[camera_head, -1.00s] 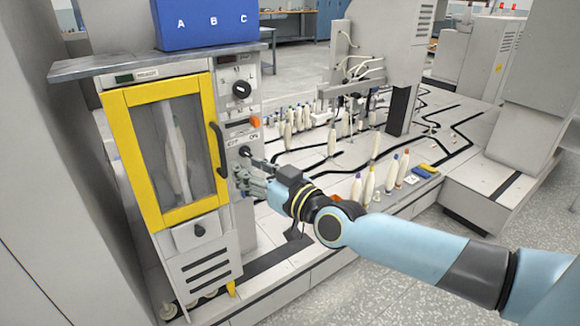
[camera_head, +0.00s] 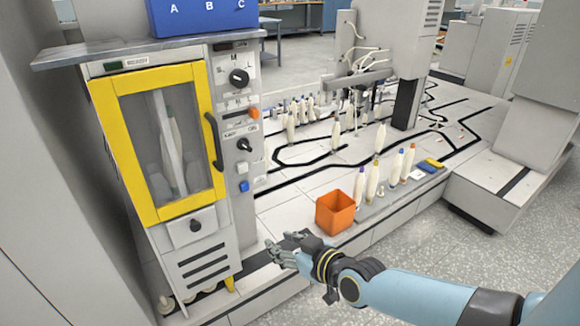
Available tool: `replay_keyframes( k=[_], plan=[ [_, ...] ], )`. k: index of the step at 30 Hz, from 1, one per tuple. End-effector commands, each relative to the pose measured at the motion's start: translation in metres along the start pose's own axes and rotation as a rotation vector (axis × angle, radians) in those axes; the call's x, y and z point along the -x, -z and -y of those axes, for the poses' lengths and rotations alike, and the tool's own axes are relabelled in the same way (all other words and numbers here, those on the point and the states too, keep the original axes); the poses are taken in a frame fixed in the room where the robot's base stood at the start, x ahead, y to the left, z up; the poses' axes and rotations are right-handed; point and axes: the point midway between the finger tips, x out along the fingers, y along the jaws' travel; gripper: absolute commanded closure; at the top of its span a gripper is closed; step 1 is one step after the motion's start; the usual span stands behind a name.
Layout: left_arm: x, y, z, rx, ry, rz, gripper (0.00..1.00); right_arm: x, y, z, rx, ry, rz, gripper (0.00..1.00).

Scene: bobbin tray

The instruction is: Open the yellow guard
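The yellow guard (camera_head: 152,217) is a yellow-framed door with a clear window on the front of the cabinet at the left. It is shut, and pale bobbins show dimly behind the window. Its dark curved handle (camera_head: 213,142) runs along the right side of the frame. My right gripper (camera_head: 271,253) is below and to the right of the guard, low in front of the bench edge. Its fingers point left, look spread, and hold nothing. It is apart from the handle. My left gripper is not in view.
The control panel beside the guard has an upper knob (camera_head: 239,77), a lower knob (camera_head: 244,145) and a blue button (camera_head: 244,186). A small display (camera_head: 128,64) reads READY. An orange box (camera_head: 335,212) and several bobbins stand on the bench. A blue ABC bin (camera_head: 205,16) sits on top.

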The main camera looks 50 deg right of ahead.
Motion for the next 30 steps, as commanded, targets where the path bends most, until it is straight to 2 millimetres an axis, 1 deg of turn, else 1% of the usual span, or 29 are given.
replay_keyframes(
  k=[1, 3, 7, 26, 28, 29, 30],
  plan=[
    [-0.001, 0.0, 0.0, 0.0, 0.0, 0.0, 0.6, 0.001, -0.007, 0.001, 0.001, 0.0, 0.014, 0.64],
    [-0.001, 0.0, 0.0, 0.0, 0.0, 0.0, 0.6, 0.002, -0.015, 0.001, 0.003, 0.0, 0.029, 0.64],
    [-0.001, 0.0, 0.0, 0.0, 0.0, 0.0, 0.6, 0.003, -0.022, 0.002, 0.006, 0.001, 0.045, 0.64],
    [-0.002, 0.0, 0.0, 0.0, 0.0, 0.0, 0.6, 0.003, -0.025, 0.002, 0.006, 0.001, 0.049, 0.64],
    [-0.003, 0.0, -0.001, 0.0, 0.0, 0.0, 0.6, 0.004, -0.032, 0.006, -0.002, 0.0, 0.06, 0.64],
    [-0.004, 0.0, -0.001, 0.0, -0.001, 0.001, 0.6, 0.005, -0.04, 0.006, -0.001, -0.001, 0.074, 0.64],
    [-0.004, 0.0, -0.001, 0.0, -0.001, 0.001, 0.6, 0.008, -0.054, 0.008, 0.005, -0.002, 0.1, 0.64]
  ],
)
